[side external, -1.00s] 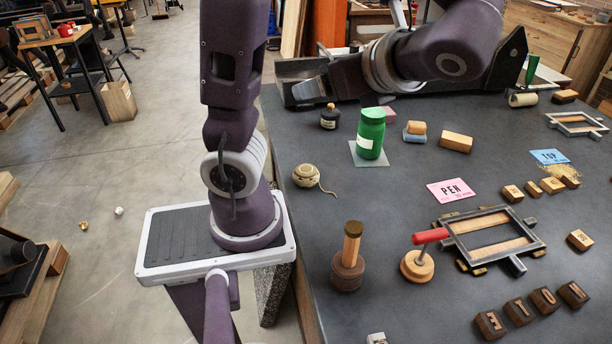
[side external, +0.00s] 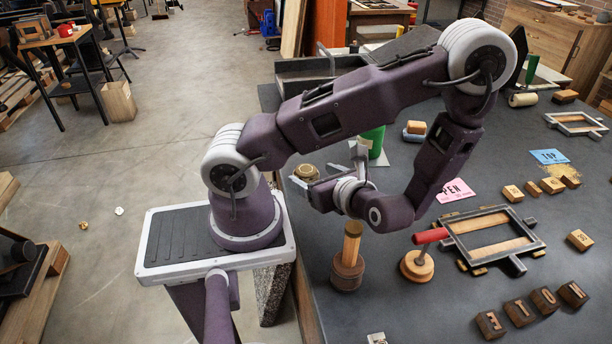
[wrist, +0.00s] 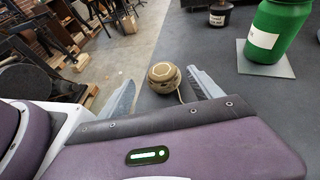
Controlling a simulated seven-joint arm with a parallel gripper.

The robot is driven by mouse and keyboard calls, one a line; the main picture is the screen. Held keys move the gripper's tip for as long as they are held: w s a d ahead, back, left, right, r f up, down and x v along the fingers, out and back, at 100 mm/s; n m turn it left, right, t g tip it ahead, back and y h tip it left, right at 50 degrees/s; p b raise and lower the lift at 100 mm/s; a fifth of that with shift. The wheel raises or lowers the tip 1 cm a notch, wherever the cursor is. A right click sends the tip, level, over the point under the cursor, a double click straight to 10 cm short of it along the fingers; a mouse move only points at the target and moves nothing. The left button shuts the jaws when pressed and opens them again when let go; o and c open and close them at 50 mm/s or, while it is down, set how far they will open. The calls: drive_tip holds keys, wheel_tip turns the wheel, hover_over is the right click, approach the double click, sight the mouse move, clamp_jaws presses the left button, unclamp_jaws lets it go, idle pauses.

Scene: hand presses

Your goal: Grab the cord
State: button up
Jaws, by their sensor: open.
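The cord is a small tan ball of twine (wrist: 165,77) on the dark bench top near its left edge, with a loose tail coming off it. In the side external view the ball (side external: 306,173) shows just behind my gripper, partly hidden by it. My gripper (side external: 330,165) is open and low over the bench. In the wrist view the two fingers of my gripper (wrist: 163,90) stand apart on either side of the ball, which appears beyond or between their tips. I cannot tell whether they touch it.
A green jar (wrist: 277,32) stands on a pale square right of the cord, and a small dark bottle (wrist: 219,12) stands behind. The bench edge is close on the left.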

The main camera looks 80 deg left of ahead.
sight(308, 171)
drive_tip(key=x, duration=0.5)
drive_tip(key=shift+w+a, duration=0.15)
drive_tip(key=shift+a, duration=0.15)
drive_tip(key=c, duration=1.4)
